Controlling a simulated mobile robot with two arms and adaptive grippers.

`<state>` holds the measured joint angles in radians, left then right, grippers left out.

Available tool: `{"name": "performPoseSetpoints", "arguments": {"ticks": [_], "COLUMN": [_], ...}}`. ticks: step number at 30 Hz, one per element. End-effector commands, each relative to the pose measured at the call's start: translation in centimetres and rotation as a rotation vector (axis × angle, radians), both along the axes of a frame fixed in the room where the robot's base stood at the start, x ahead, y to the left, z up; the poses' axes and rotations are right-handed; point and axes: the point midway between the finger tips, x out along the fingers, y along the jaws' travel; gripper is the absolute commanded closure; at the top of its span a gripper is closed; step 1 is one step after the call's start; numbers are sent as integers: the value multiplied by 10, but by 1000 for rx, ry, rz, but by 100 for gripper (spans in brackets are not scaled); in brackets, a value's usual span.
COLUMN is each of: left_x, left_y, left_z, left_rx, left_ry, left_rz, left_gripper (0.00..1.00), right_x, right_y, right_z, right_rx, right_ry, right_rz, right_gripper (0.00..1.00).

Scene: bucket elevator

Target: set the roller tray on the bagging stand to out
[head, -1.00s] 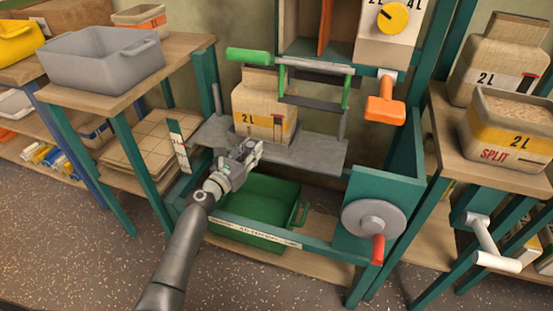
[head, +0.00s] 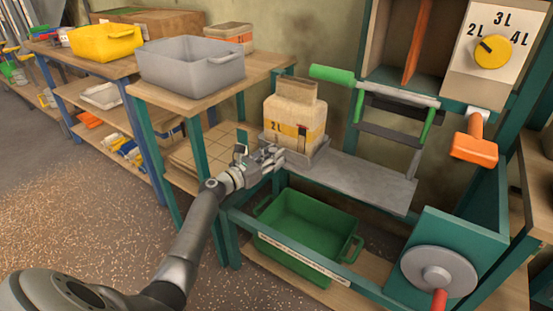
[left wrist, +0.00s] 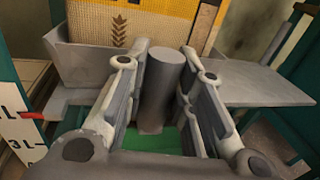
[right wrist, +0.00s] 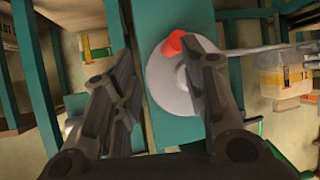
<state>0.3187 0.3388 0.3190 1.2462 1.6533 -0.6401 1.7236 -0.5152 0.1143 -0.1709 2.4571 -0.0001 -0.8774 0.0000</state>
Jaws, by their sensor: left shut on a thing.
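The grey roller tray (head: 318,156) sits at the left end of the bagging stand's grey plate (head: 370,183). A tan 2L bag (head: 295,118) stands upright in it, left of the green-ended clamp bar (head: 375,88). My left gripper (head: 270,158) is shut on a grey cylindrical handle (left wrist: 158,90) at the tray's front. The tray wall (left wrist: 88,66) and the bag's lower front also show in the left wrist view. My right gripper (right wrist: 160,70) is open and empty in its wrist view, with the grey disc (right wrist: 170,88) and its red knob beyond. It is outside the head view.
A green crate (head: 305,225) stands below the plate. An orange-handled lever (head: 474,145) and a grey handwheel (head: 438,270) are at right. A wooden table with a grey bin (head: 192,68) stands close on the left. The plate's right part is clear.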

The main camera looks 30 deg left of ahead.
Motion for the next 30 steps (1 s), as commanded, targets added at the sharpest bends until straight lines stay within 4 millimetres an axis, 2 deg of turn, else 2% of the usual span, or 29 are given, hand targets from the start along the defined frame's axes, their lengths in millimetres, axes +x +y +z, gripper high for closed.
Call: {"name": "performPoseSetpoints", "arguments": {"ticks": [8,9,13,23,26,30], "left_x": [0,0,0,-1,-7,-26], "left_y": [6,6,6,4,5,10], "left_z": [1,1,1,0,-1,-1], "left_rx": [3,3,3,2,2,5], "left_ry": [-1,-1,0,1,1,2], "left_rz": [13,13,12,7,7,8], "left_gripper": [100,71,55,54,54,54], "right_x": [0,0,0,0,0,0], "right_y": [0,0,0,0,0,0], "right_z": [0,0,0,1,1,0], "right_rx": [0,0,0,0,0,0], "right_ry": [0,0,1,0,0,0], "right_rz": [0,0,0,0,0,0], "right_gripper": [60,60,60,60,60,60]}}
